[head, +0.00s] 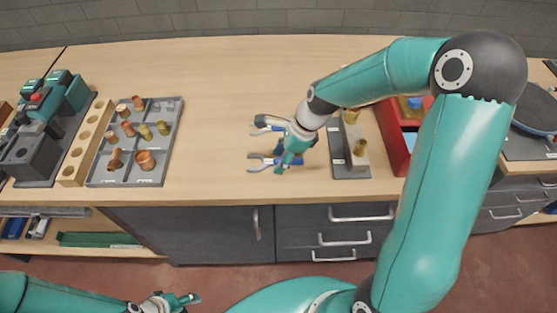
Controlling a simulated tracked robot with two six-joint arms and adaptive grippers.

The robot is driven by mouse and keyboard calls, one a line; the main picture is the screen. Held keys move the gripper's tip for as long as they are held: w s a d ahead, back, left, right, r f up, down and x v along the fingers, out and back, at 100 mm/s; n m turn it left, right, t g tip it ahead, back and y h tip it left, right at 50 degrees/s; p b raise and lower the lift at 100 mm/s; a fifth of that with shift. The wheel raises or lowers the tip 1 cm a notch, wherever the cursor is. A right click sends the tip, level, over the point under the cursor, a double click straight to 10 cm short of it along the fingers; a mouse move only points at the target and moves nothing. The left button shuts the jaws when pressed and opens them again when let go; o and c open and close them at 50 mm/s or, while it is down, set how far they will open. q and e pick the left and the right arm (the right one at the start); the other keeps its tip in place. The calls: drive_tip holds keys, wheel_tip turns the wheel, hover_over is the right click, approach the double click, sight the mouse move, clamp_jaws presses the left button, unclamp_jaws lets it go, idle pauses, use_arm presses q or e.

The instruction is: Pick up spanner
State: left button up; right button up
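Two hand tools with grey forked jaws lie on the wooden bench: an upper one (263,131) and a lower one (257,164) with blue handle parts. They look like pliers, and I cannot tell whether either is the spanner. My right gripper (283,165) points down over the lower tool and hides part of its handles. The upper tool's handle end is hidden behind the same gripper. I cannot see whether the fingers are closed or touching a tool. My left gripper (187,299) is low at the bottom edge, in front of the bench and away from the tools.
A grey tray (174,130) of copper and brass fittings and a wooden block with holes (81,152) stand left. A grey holder (347,165) with brass fittings and a red bin (391,138) stand right. The bench is clear between the tray and the tools.

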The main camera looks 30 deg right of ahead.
clamp_jaws()
drive_tip(key=shift+r, duration=0.1)
